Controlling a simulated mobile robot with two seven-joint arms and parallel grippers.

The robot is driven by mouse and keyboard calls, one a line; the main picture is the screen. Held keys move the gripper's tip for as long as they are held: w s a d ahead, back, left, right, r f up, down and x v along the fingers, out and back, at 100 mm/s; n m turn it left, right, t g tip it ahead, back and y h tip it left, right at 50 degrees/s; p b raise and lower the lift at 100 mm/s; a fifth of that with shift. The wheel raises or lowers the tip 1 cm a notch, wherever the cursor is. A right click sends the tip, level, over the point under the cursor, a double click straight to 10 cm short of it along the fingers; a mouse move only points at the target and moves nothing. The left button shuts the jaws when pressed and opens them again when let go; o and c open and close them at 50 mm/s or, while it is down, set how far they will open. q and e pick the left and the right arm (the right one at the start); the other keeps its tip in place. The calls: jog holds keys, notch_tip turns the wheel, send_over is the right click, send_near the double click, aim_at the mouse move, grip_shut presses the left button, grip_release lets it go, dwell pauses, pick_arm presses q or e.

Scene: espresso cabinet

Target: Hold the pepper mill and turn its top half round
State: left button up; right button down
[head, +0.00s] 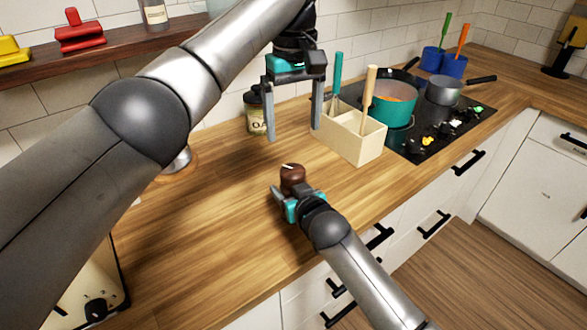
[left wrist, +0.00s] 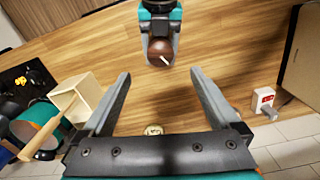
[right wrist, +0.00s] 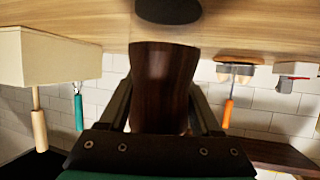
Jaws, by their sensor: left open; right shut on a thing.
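The dark brown wooden pepper mill (head: 292,178) stands upright over the counter near its front edge, with a white mark on its rounded top. My right gripper (head: 291,198) is shut around the mill's lower body. The right wrist view shows the mill (right wrist: 162,85) between the two fingers. The left wrist view shows its rounded top (left wrist: 160,48) with the white mark. My left gripper (head: 293,131) is open and empty, pointing down behind and above the mill, apart from it. In the left wrist view its fingers are spread wide.
A wooden utensil box (head: 345,138) stands to the right of the left gripper. Behind it are the black hob (head: 440,132) and a teal pot (head: 394,108). A labelled jar (head: 252,113) stands near the wall. The counter left of the mill is clear.

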aim_at(293, 170)
pick_arm(q)
notch_tip(293, 170, down, 12)
jog(key=shift+r, duration=0.15)
jog(key=shift+c, duration=0.3)
jog(key=c, duration=1.3)
jog(key=shift+m, duration=0.4)
jog(key=m, duration=0.2)
jog(key=shift+m, duration=0.4)
jog(key=shift+a+m, duration=0.1)
jog(key=shift+m, duration=1.9)
jog(key=shift+r, duration=0.1)
